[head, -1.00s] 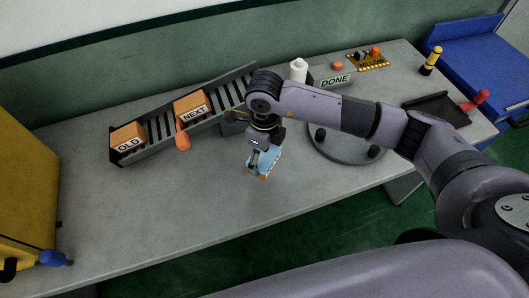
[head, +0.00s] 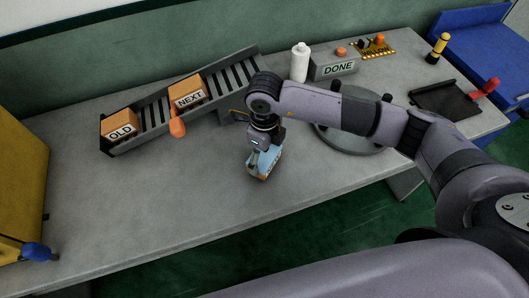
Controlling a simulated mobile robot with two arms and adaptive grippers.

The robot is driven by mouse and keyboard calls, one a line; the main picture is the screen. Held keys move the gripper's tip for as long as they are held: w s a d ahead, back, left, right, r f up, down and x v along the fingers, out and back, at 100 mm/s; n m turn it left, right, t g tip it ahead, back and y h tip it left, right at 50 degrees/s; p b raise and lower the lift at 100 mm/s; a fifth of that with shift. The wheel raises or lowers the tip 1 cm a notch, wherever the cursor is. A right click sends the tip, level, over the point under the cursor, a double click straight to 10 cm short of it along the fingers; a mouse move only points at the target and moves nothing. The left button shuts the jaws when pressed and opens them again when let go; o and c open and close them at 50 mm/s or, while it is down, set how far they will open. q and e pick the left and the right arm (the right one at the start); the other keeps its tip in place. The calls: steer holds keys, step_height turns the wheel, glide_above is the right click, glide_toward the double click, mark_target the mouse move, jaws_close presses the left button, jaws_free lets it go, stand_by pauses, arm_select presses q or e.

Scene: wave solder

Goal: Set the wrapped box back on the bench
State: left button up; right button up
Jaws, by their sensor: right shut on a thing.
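The wrapped box (head: 263,172), small with a light-blue and orange-brown look, is at the front middle of the grey bench (head: 180,215). My right gripper (head: 262,160) points down and is shut on it. The gripper hides much of the box. The box is at or just above the bench top; I cannot tell whether it touches. My left gripper is not in the picture.
A roller chute (head: 235,75) holds boxes marked OLD (head: 121,125) and NEXT (head: 187,92). Behind my right arm are a round turntable (head: 352,141), a white bottle (head: 299,63) and a DONE block (head: 336,68). The bench is clear left of the gripper.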

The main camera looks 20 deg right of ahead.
steer(key=shift+f+b, duration=0.5)
steer(key=shift+b, duration=0.05)
stand_by(0.4)
steer(key=o, duration=1.7)
step_height(320, 180, up, 12)
